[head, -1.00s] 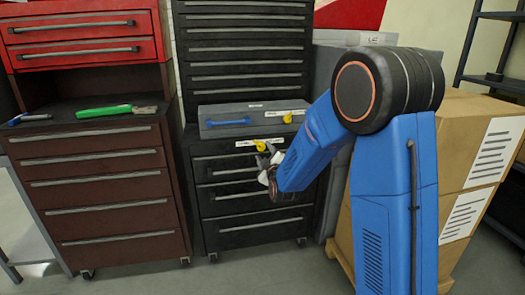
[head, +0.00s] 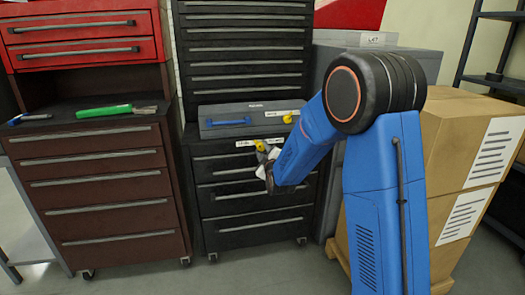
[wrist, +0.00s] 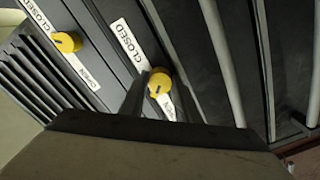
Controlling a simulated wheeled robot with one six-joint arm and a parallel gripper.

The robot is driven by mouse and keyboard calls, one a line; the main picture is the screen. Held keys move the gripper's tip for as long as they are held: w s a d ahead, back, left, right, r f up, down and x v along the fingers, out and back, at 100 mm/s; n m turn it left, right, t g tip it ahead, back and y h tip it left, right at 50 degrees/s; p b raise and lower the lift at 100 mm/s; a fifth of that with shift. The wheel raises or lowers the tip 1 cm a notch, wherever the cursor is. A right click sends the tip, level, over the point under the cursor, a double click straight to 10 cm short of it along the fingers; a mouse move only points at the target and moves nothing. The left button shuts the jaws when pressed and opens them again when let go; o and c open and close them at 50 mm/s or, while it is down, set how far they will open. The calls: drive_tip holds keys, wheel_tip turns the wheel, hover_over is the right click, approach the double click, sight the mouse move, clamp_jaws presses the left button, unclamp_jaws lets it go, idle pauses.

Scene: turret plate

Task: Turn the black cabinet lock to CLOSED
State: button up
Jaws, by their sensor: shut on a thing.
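The black cabinet (head: 240,205) stands in the middle of the head view. Its yellow lock knob (wrist: 159,82) sits on a white label strip. In the wrist view "CLOSED" (wrist: 130,44) reads above the knob, and the strip's other end, below it, is partly hidden. My gripper (head: 264,152) is at this knob in the head view and hides part of it. In the wrist view my gripper's fingers (wrist: 158,90) stand on either side of the knob, shut on it. The knob has a dark mark, but its exact direction is hard to tell.
A grey toolbox (head: 221,127) with its own yellow knob (wrist: 66,42) and CLOSED/OPEN label sits on the cabinet. A brown cabinet (head: 100,195) stands left, bearing a green-handled tool (head: 103,111). Cardboard boxes (head: 468,160) stand right. Floor in front is clear.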

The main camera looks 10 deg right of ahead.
drive_tip(key=shift+m, duration=0.3)
drive_tip(key=m, duration=0.3)
drive_tip(key=shift+m, duration=0.4)
drive_tip(key=m, duration=0.4)
drive_tip(key=shift+m, duration=0.3)
drive_tip(key=m, duration=0.4)
drive_tip(key=shift+a+f+m, duration=0.1)
drive_tip(key=shift+m, duration=2.4)
drive_tip(key=o, duration=1)
drive_tip(key=shift+o, duration=0.2)
drive_tip(key=shift+s, duration=0.15)
drive_tip(key=s, duration=1.7)
drive_tip(key=shift+f, duration=0.15)
